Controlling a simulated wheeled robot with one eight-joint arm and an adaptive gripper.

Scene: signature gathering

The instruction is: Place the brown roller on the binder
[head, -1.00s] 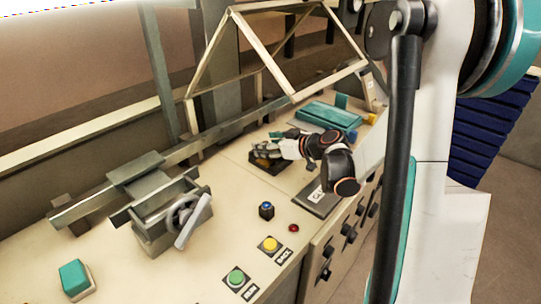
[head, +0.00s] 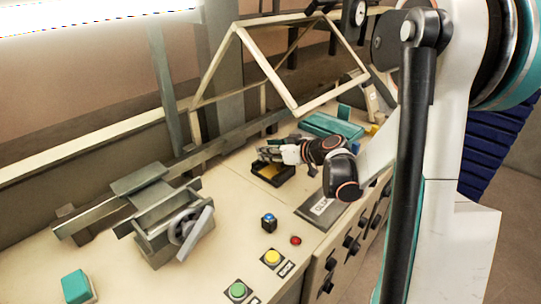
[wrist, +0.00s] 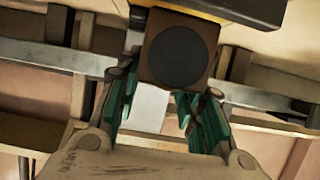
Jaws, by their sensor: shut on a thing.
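In the wrist view, my gripper (wrist: 160,98) has its green-padded fingers on a brown block-like piece with a dark round face (wrist: 180,54), which I take as the brown roller. In the head view, my gripper (head: 270,153) is just above a dark tray with a yellow inside (head: 273,175); the roller is too small to make out there. A flat teal case (head: 332,125), likely the binder, lies farther back to the right of my gripper, apart from it.
Blue (head: 269,222), yellow (head: 273,258) and green (head: 237,291) buttons are nearer. A grey vise-like device (head: 165,222) stands left. A beige frame (head: 290,62) rises behind.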

